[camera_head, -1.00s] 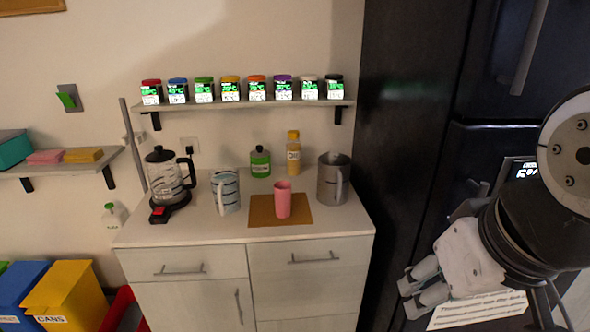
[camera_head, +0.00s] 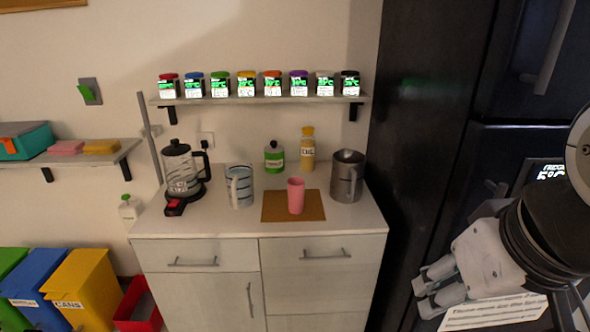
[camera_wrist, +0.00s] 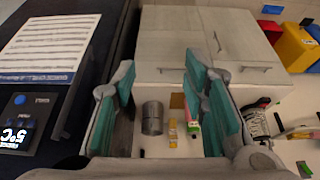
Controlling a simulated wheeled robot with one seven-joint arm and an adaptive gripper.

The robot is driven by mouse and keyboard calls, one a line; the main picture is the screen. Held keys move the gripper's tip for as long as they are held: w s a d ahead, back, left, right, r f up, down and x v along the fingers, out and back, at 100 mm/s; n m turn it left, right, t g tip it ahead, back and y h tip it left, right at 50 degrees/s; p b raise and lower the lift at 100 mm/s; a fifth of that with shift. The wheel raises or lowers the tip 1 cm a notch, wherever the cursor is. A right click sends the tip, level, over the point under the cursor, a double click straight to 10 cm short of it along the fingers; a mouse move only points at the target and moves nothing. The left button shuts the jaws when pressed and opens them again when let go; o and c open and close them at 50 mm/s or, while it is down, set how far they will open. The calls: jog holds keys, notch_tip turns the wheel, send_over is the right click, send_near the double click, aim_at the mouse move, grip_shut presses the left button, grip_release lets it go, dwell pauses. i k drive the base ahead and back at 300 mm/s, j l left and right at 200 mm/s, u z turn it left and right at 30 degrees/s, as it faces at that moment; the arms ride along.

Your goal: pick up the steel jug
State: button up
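In the wrist view the steel jug (camera_wrist: 153,118) shows between the finger pads, at a distance. My gripper (camera_head: 430,290) is at the lower right of the head view, in front of the dark fridge, well apart from the jug. In the wrist view my gripper (camera_wrist: 160,75) is open, its teal pads wide apart with nothing between them.
A pink cup (camera_head: 296,196) stands on a brown mat (camera_head: 270,206) left of the jug. A yellow-capped bottle (camera_head: 308,150) and green bottle (camera_head: 274,157) stand behind. A striped jug (camera_head: 239,186) and coffee maker (camera_head: 182,172) are further left. The spice shelf (camera_head: 260,100) hangs above.

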aim_at(348, 165)
jog(key=i+j+z, duration=0.2)
jog(key=i, duration=0.4)
jog(key=i+j+z, duration=0.2)
jog(key=i+j, duration=0.3)
